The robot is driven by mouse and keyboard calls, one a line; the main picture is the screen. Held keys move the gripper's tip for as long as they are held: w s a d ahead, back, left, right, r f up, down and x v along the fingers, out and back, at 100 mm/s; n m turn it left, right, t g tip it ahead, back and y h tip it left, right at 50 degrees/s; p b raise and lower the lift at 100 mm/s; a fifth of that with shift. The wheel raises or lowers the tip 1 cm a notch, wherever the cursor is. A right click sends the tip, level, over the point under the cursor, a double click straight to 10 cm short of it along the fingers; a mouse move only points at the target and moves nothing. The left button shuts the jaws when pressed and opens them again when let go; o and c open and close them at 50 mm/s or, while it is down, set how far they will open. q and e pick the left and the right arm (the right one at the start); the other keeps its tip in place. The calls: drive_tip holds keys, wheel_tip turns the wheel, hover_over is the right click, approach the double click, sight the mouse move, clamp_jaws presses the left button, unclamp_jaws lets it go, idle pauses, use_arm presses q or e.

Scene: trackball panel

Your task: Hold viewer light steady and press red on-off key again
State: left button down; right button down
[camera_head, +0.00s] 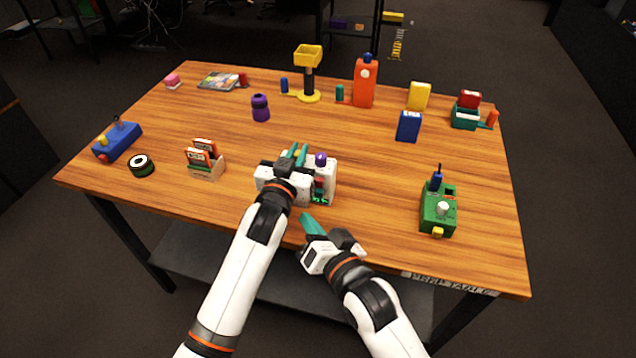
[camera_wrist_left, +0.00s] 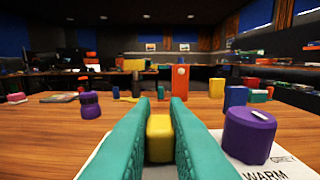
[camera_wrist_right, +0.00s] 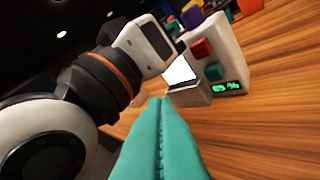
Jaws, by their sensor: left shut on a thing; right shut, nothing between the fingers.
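The viewer light is a white panel (camera_head: 331,177) near the table's front edge. It has a purple knob (camera_head: 321,159) on top; in the right wrist view its front shows a red key (camera_wrist_right: 202,48), a teal key (camera_wrist_right: 213,72), a lit green display (camera_wrist_right: 228,87) and a bright white screen (camera_wrist_right: 180,72). My left gripper (camera_head: 295,152) is over the panel's left part, its teal fingers shut on a yellow block (camera_wrist_left: 160,138) beside the purple knob (camera_wrist_left: 250,133). My right gripper (camera_head: 304,216) is shut and empty, in front of and below the panel, apart from the red key.
A card holder (camera_head: 207,170) and a black-green roll (camera_head: 141,165) lie to the left. A green control box (camera_head: 437,215) stands to the right, a blue box (camera_head: 408,126) and an orange bottle (camera_head: 365,84) behind. The wood between panel and green box is clear.

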drive_tip(key=shift+w+d, duration=0.3)
drive_tip(key=shift+w, duration=0.7)
drive_tip(key=shift+w+d, duration=0.35)
drive_tip(key=shift+w, duration=0.65)
drive_tip(key=shift+w+d, duration=0.3)
drive_tip(key=shift+w, duration=0.7)
drive_tip(key=shift+w+d, duration=0.15)
drive_tip(key=shift+w, duration=0.2)
drive_tip(key=shift+w+d, duration=0.15)
drive_tip(key=shift+w, duration=0.35)
drive_tip(key=shift+s, duration=0.1)
idle(0.5)
drive_tip(key=shift+s+a, duration=0.3)
drive_tip(key=shift+s, duration=0.5)
drive_tip(key=shift+s, duration=0.1)
drive_tip(key=shift+s+a, duration=0.25)
drive_tip(key=shift+s, duration=0.5)
drive_tip(key=shift+s+a, duration=0.25)
drive_tip(key=shift+s, duration=0.55)
drive_tip(key=shift+s+a, duration=0.25)
drive_tip(key=shift+s, duration=0.5)
